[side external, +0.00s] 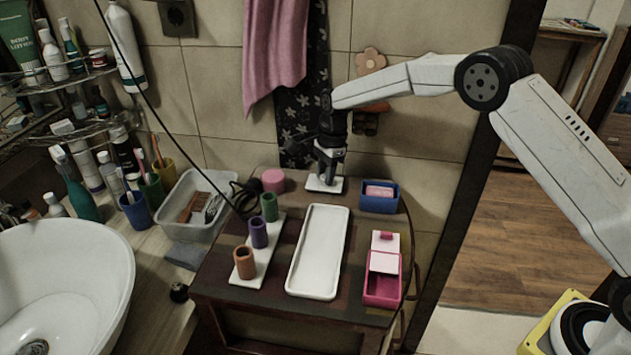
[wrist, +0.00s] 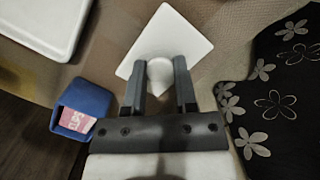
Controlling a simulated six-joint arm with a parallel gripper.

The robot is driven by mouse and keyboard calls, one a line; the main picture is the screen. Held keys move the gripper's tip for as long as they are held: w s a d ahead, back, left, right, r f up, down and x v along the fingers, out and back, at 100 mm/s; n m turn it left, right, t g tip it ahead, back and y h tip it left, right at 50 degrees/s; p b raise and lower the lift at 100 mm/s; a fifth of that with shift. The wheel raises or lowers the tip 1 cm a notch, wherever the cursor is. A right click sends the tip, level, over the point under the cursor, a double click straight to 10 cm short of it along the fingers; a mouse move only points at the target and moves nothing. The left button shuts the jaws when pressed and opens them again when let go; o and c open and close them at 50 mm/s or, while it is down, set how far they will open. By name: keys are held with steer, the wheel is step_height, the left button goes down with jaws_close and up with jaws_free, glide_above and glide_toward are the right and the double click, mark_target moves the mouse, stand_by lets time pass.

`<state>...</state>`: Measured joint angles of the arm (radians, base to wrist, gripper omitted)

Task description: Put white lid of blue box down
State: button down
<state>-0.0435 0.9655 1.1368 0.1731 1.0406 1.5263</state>
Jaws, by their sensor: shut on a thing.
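My gripper (side external: 328,172) is shut on the knob of the white lid (side external: 313,184), near the back edge of the small dark table. The wrist view shows the square white lid (wrist: 178,28) flat beyond my fingertips (wrist: 159,72), with its round knob between them. I cannot tell whether the lid touches the tabletop or is just above it. The blue box (side external: 379,205) stands open to the right of the lid, with a pink and white item (side external: 379,191) inside. It also shows in the wrist view (wrist: 88,98), left of my gripper.
A white tray (side external: 344,228) lies mid-table. Left of it, purple, green and orange cups stand on a white strip (side external: 276,235). A pink round container (side external: 273,180) stands behind them. A pink box (side external: 381,291) with a raised lid is at front right. A patterned dark cloth (side external: 293,124) hangs behind.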

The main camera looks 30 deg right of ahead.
steer(key=shift+f, duration=0.2)
steer(key=shift+c, duration=2)
jaws_free()
steer(key=shift+r, duration=0.15)
step_height(320, 180, up, 12)
steer(key=shift+d, duration=0.4)
steer(key=shift+s, duration=0.15)
steer(key=s+d+f+n+t, duration=0.1)
steer(key=s+f+n, duration=0.1)
steer(key=s+n, duration=0.4)
steer(key=s+d+f+n+h, duration=0.1)
steer(key=s+n, duration=0.5)
steer(key=s, duration=0.8)
steer(key=s+d+f+n+t, duration=0.1)
steer(key=s+f+n, duration=0.3)
steer(key=s, duration=0.6)
steer(key=shift+d+f+n+t+h, duration=0.35)
steer(key=shift+d+n, duration=0.35)
steer(key=shift+n, duration=0.3)
